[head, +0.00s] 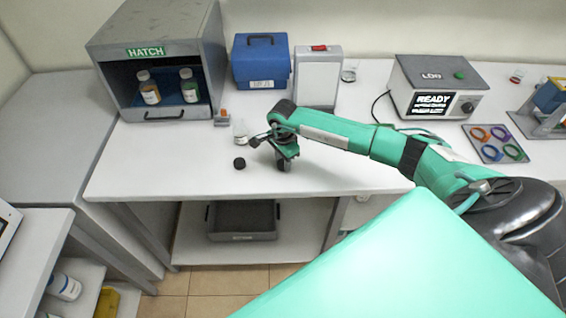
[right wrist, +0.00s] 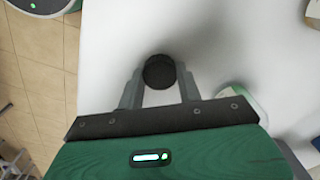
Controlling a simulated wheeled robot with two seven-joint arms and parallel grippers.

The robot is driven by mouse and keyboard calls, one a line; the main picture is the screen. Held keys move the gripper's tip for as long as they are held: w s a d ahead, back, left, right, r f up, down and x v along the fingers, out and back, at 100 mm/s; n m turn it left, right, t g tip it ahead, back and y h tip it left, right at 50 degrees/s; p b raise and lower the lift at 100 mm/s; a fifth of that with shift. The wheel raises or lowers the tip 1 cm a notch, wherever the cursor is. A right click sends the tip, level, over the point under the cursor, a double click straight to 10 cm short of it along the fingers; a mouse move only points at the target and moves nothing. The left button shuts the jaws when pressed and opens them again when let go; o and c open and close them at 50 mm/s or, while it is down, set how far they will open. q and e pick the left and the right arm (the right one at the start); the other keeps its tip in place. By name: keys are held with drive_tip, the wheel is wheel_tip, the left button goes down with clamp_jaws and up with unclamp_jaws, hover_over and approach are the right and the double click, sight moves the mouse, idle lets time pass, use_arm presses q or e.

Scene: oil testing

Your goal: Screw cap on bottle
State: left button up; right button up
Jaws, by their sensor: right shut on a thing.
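My right gripper (head: 284,164) reaches down over the front of the white table. In the right wrist view, my right gripper (right wrist: 159,82) is shut on a round black cap (right wrist: 159,71) at its fingertips. In the head view a black disc (head: 239,163) shows on the table left of the gripper; I cannot tell whether it is a separate cap. A small clear container (head: 240,131) stands behind that disc. Two bottles with orange and white labels, one left (head: 149,92) and one right (head: 189,90), stand upright inside the hatch. My left gripper is not in view.
The grey hatch box (head: 150,52) stands open at the back left. A blue case (head: 261,66) and a white box (head: 317,80) stand behind my arm. The READY device (head: 431,86) and a ring tray (head: 495,143) are right. The table's front left is clear.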

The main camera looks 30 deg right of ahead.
sight(283, 163)
drive_tip(key=shift+r+b, duration=0.3)
drive_tip(key=shift+r, duration=0.25)
wheel_tip(283, 163, up, 19)
drive_tip(key=b, duration=0.6)
drive_tip(key=s+a+f+n, duration=0.4)
drive_tip(key=s+a+n, duration=0.2)
drive_tip(key=a+n, duration=0.1)
drive_tip(key=s+a+f+n, duration=0.5)
drive_tip(key=s+a+n, duration=0.2)
drive_tip(key=n, duration=0.3)
drive_tip(key=shift+s+a+f+n, duration=0.3)
drive_tip(key=shift+a, duration=0.2)
